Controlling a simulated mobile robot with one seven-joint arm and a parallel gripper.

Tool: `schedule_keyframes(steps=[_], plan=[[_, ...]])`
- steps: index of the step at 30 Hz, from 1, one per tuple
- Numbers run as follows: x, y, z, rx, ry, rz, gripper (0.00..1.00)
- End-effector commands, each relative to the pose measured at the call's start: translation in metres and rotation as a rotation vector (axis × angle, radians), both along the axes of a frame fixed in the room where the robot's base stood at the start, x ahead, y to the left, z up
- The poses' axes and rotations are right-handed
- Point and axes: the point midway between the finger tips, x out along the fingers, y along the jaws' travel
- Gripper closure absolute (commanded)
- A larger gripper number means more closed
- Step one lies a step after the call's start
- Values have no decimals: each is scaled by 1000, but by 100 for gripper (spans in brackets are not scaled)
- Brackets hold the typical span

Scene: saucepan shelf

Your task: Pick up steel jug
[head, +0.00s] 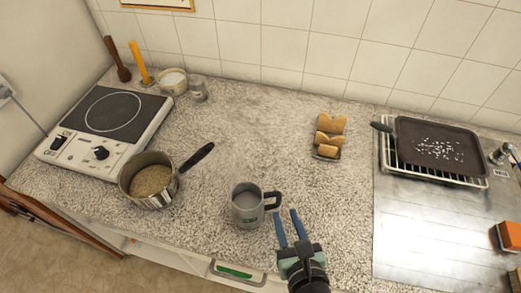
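The steel jug (246,210) stands upright on the speckled counter, near its front edge. It is grey, with a dark handle (272,200) on its right side. My gripper (287,213) is just to the right of the handle, with its two blue fingers apart and pointing toward the back of the counter. Nothing shows between the fingers. I cannot tell whether the left finger touches the handle.
A saucepan (150,184) stands left of the jug, its handle pointing right. A hot plate (110,116) is farther left. Food pieces (329,137) lie behind on the right. A pan (437,146) rests on a rack by the metal drainboard (430,228). The counter behind the jug is clear.

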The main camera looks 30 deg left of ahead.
Motion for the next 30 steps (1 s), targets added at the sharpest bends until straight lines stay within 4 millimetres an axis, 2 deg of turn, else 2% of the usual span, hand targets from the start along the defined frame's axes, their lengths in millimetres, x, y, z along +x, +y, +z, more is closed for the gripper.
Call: schedule_keyframes(steps=[6, 14, 21, 30], plan=[[29, 24, -14, -3, -4, 3, 68], [43, 37, -22, -4, -4, 2, 68], [68, 58, -35, -4, -6, 2, 68], [74, 63, -39, -5, -5, 1, 68]])
